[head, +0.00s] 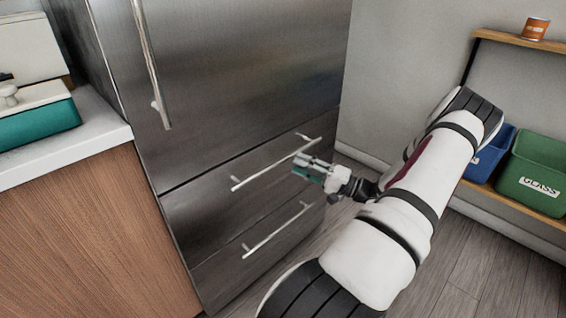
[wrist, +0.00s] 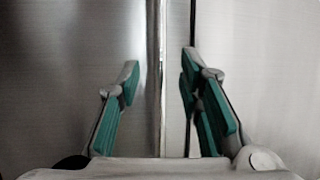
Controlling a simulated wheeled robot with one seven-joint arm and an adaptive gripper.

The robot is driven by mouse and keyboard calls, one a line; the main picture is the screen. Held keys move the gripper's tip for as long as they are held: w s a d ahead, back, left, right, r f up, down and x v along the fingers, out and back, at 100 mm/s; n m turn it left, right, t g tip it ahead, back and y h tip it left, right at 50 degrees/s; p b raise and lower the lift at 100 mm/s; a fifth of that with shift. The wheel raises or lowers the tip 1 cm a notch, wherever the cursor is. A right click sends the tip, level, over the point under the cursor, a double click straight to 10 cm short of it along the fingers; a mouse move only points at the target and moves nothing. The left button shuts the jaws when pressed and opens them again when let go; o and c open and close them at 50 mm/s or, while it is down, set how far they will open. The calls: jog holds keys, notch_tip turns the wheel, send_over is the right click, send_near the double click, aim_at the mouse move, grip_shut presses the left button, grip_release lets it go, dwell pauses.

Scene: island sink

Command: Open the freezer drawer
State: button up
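The stainless steel fridge (head: 240,70) has two drawers below its large door, and both look shut. The upper drawer (head: 215,200) has a long bar handle (head: 262,172), and the lower drawer (head: 235,265) has a similar bar (head: 275,232). My gripper (head: 304,166) is at the right part of the upper drawer's handle. In the wrist view my gripper (wrist: 161,65) is open, with teal-padded fingers on either side of a bar handle (wrist: 153,90). Gaps show between the bar and both fingers. The fingers partly hide the handle in the head view.
A wood-sided counter (head: 85,225) with a teal box (head: 45,115) stands left of the fridge. A shelf with blue (head: 490,155) and green (head: 535,172) bins is at the right. Wooden floor (head: 490,265) is clear in front of the shelf.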

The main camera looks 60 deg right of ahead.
aim_at(284, 160)
jog(key=shift+b+x, duration=0.5)
jog(key=shift+x, duration=2.5)
grip_shut()
